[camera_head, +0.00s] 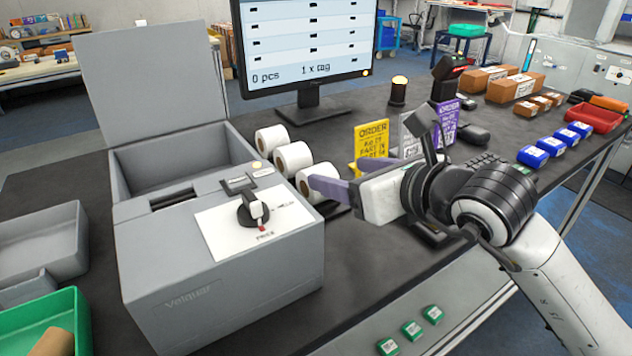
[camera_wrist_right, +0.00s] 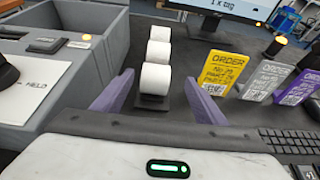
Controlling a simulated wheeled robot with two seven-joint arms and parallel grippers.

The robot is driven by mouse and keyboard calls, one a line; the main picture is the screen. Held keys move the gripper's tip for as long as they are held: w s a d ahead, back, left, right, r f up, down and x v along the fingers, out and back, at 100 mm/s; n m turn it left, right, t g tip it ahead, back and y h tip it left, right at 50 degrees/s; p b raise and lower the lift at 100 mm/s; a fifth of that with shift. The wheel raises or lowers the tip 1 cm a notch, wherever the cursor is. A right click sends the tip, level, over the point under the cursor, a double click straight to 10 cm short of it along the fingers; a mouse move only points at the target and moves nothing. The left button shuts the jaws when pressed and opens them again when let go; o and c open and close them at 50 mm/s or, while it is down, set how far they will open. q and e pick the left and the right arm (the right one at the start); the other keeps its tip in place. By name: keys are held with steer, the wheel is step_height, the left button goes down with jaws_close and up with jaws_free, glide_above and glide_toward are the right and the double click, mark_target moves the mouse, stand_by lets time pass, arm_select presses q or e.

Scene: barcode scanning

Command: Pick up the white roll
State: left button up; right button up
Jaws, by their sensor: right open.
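Three white rolls stand in a row on a dark holder beside the grey machine: the nearest roll (camera_head: 318,172), the middle roll (camera_head: 292,158) and the far roll (camera_head: 271,139). My right gripper (camera_head: 335,172) is open, with its purple fingers reaching left toward the nearest roll. The near finger hides part of that roll in the head view. In the right wrist view, the nearest roll (camera_wrist_right: 155,78) appears between the two fingertips, with a gap on each side; contact is not visible. The left gripper is out of view.
The grey machine (camera_head: 220,270) with a raised lid and a knob stands close left of the rolls. A monitor (camera_head: 305,45) is behind them. A yellow order card (camera_head: 371,140), a grey card and a purple card (camera_head: 444,122) stand to the right.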

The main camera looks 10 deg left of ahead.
mark_target(320, 170)
steer(key=shift+s+a+p+x, duration=0.1)
steer(key=shift+p+x, duration=0.05)
steer(key=shift+x, duration=1.4)
steer(key=shift+s+a+p+x, duration=0.1)
steer(key=shift+s+p+x, duration=0.05)
steer(key=shift+x, duration=1.35)
steer(key=c, duration=1.2)
